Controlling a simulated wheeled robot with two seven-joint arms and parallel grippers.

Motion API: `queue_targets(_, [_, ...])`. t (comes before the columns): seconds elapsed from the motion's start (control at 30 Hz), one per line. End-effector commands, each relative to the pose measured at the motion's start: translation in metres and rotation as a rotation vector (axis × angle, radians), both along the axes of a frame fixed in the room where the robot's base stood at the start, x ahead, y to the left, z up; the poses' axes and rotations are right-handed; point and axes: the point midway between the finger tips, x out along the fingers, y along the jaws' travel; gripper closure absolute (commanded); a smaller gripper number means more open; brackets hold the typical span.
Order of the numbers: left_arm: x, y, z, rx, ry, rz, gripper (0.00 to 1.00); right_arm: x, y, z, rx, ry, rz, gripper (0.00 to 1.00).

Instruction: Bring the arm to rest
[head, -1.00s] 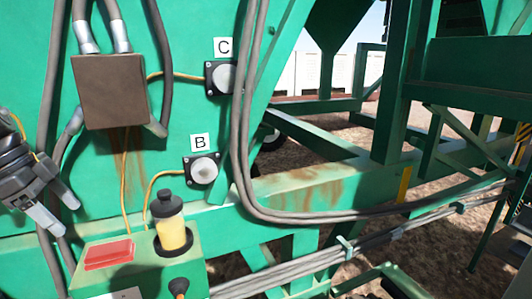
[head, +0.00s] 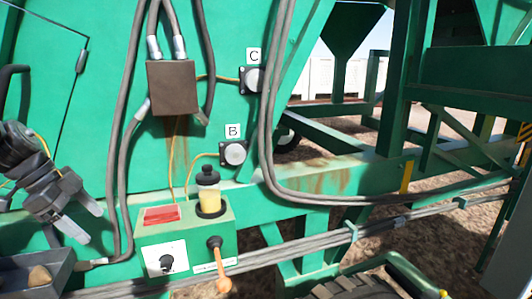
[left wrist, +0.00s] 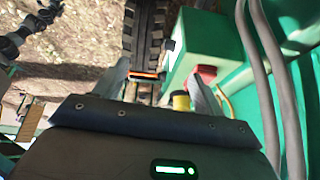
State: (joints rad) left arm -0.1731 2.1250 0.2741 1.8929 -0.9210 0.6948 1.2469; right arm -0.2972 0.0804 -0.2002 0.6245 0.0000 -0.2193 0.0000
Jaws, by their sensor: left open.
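My left gripper (head: 84,226) is at the left of the head view, with its two pale fingers pointing down and to the right. It is open, with nothing seen between the fingers. It is left of the green control box (head: 222,240) and apart from it in the picture. In the left wrist view my left gripper (left wrist: 160,88) shows its fingers spread, with the control box (left wrist: 195,45) beyond them. A dark jointed part at the upper left of that view looks like my right arm (left wrist: 35,28); its jaw state is unclear.
Hoses (head: 125,130) run down the green machine wall. A grey tray (head: 55,266) holding a brownish lump is below the gripper.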

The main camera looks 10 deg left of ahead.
Motion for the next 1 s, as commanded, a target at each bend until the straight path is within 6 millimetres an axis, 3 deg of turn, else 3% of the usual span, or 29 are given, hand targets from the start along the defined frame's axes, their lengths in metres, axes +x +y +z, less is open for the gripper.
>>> queue_targets(0.37, [0.017,0.008,-0.097,-0.066,-0.206,-0.029,0.30,-0.002,0.000,0.000,-0.001,0.003,0.000,0.64])
queue_targets(0.63, [0.018,-0.013,-0.215,-0.109,-0.470,0.092,0.30,-0.008,-0.001,-0.001,-0.002,0.012,0.000,0.64])
queue_targets(0.87, [-0.014,-0.050,-0.303,-0.061,-0.571,0.385,0.30,-0.005,0.000,0.000,-0.001,0.009,0.000,0.64])
queue_targets(1.0, [-0.053,-0.078,-0.347,-0.004,-0.499,0.593,0.30,-0.005,0.000,0.000,-0.001,0.009,-0.001,0.64])
